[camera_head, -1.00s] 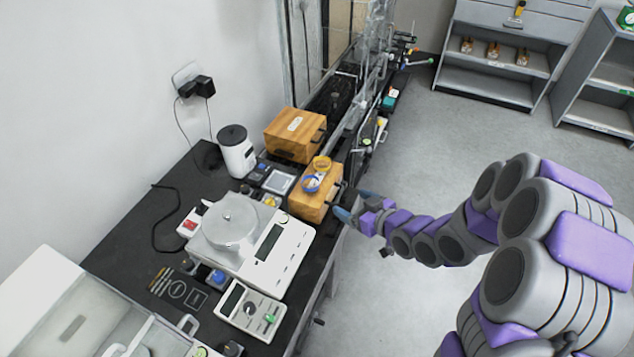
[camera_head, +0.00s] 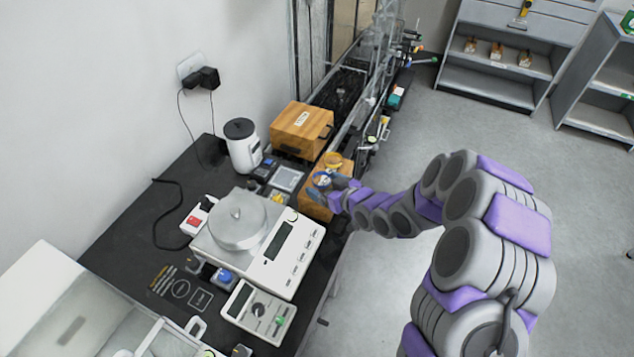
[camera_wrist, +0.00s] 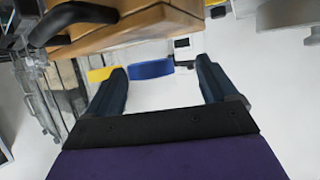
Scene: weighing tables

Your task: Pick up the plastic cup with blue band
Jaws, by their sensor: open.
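The plastic cup with blue band (camera_head: 321,178) stands on a small wooden box (camera_head: 311,208) on the dark table. A cup with a yellow band (camera_head: 333,160) stands just behind it. My gripper (camera_head: 322,190) is at the blue-banded cup in the head view and hides part of it. In the wrist view my gripper (camera_wrist: 160,70) is open, with its two dark fingers apart. The blue band (camera_wrist: 150,69) shows between the fingertips, nearer the left one. The yellow band (camera_wrist: 98,74) shows left of the left finger. Contact with the cup cannot be told.
A larger wooden box (camera_head: 301,130) stands behind. A balance with a round pan (camera_head: 262,246), a white canister (camera_head: 242,146) and a smaller meter (camera_head: 256,313) crowd the table. The wooden box with a black handle (camera_wrist: 120,30) is close above the fingers in the wrist view.

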